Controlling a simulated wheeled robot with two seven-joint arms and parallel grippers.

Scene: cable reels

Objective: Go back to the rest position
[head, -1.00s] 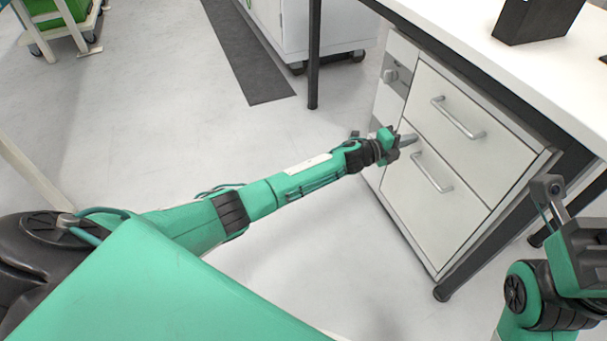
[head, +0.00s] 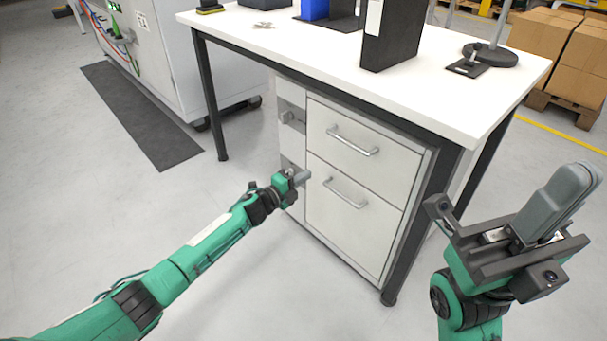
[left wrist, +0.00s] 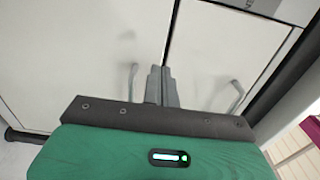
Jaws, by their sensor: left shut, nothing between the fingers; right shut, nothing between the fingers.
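My left gripper (head: 300,176) reaches in from the left in the head view, in front of the drawer cabinet (head: 358,190). It is shut and empty. In the left wrist view its closed fingers (left wrist: 162,86) point at the white drawer fronts, with a drawer handle on each side; I cannot tell whether they touch. My right gripper (head: 560,205) is at the right of the head view, raised, with its grey fingers together and nothing between them. Both drawers are closed.
A white table (head: 290,38) stands over the cabinet, with a black binder (head: 392,35) and a dark stand base (head: 490,55) on it. Cardboard boxes (head: 560,45) are on a pallet at the back right. The floor (head: 240,290) in front is clear.

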